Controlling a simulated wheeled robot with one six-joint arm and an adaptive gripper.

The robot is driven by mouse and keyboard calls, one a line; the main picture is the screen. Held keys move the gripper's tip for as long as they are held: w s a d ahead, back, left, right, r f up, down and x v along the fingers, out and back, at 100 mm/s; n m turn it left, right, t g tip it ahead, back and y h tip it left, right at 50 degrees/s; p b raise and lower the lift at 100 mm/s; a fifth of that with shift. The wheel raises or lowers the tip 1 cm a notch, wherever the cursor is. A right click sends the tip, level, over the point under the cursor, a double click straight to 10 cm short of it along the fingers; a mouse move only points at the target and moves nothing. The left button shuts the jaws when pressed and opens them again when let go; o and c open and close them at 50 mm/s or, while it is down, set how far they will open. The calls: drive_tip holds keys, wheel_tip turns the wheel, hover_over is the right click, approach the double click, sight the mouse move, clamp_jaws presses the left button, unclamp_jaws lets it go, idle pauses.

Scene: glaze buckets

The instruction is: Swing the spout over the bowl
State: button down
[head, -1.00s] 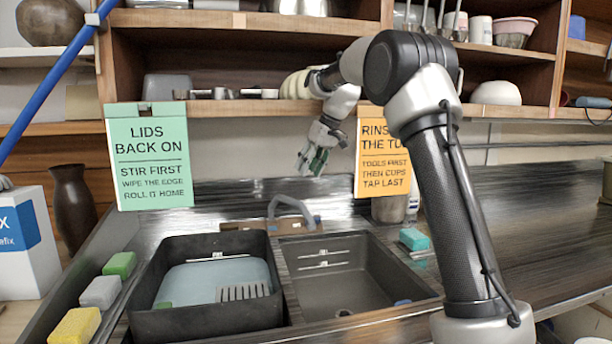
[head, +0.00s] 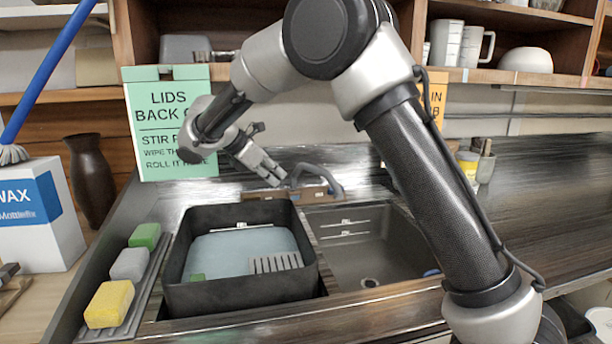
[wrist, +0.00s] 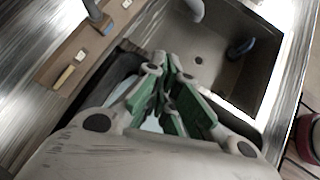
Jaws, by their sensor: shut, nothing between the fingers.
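The grey curved spout (head: 322,168) rises from a brown deck (head: 262,193) behind the sink and arches to the right. Its tip hangs near the back edge of the bare right bowl (head: 350,240). In the wrist view, part of the spout (wrist: 195,8) shows at the top edge, against that bowl (wrist: 222,75); the rest is cut off. My gripper (head: 276,178) is shut and empty, pointing down to the right just left of the spout's base. I cannot tell whether it touches the spout. Its green-padded fingers (wrist: 170,82) are together in the wrist view.
A black tub (head: 240,290) with a pale blue bottom and a grey slotted piece fills the left side. A blue item (head: 431,272) lies at the right bowl's edge. Sponges (head: 110,303) line the left. The right counter is mostly clear.

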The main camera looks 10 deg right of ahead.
drive_tip(key=w+d+f+n, duration=0.1)
drive_tip(key=w+d+f, duration=0.2)
drive_tip(key=w+d, duration=0.3)
drive_tip(key=d, duration=0.4)
drive_tip(key=shift+w+d+f+n+t+h, duration=0.35)
drive_tip(key=shift+d+n+t+h, duration=0.05)
drive_tip(key=shift+d, duration=0.15)
drive_tip(key=shift+w+d, duration=0.15)
drive_tip(key=shift+d, duration=0.65)
